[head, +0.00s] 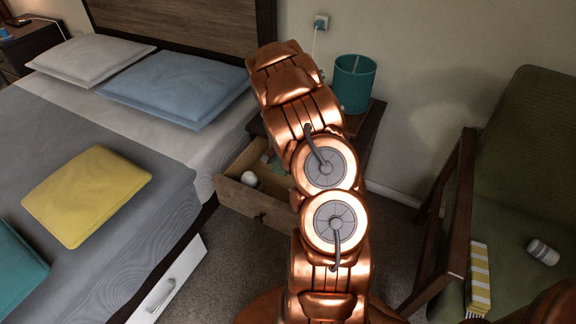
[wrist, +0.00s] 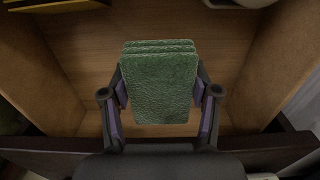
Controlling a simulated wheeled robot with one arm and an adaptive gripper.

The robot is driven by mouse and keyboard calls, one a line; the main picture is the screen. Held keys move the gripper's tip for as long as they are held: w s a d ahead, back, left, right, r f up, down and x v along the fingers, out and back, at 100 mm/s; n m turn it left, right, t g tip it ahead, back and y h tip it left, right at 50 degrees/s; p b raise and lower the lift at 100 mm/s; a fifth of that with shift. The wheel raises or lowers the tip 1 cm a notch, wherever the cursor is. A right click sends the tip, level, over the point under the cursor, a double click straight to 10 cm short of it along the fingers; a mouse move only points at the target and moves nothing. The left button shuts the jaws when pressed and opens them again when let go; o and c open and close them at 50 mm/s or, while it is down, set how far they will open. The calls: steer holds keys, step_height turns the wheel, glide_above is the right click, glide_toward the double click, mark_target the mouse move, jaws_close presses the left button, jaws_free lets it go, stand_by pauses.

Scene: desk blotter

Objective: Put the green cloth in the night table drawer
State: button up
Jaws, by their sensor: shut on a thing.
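The green cloth (wrist: 165,85), a folded stack with a textured surface, is held between the two fingers of my gripper (wrist: 160,98) in the wrist view. My gripper is shut on it. Cloth and gripper are over the wooden floor of the open drawer (wrist: 85,75), between its side walls; whether the cloth touches the floor I cannot tell. In the head view the night table drawer (head: 252,204) is pulled open beside the bed. My arm hides much of the night table (head: 372,125) and my gripper there.
A white round thing (head: 249,180) lies in the drawer. A teal cylinder (head: 354,84) stands on the night table. The bed (head: 150,115) with pillows is left; a green armchair (head: 520,150) with a striped thing (head: 480,280) and a small can-like thing (head: 543,252) is right.

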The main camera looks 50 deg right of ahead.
step_height(320, 180, down, 3)
steer(key=shift+r, duration=0.2)
steer(key=shift+w+d, duration=0.25)
steer(key=shift+d, duration=0.7)
steer(key=shift+w+d, duration=0.25)
steer(key=shift+d, duration=0.65)
steer(key=shift+d+f, duration=0.1)
steer(key=shift+f, duration=0.15)
steer(key=shift+w+f, duration=0.1)
steer(key=shift+f, duration=0.2)
steer(key=shift+f, duration=0.35)
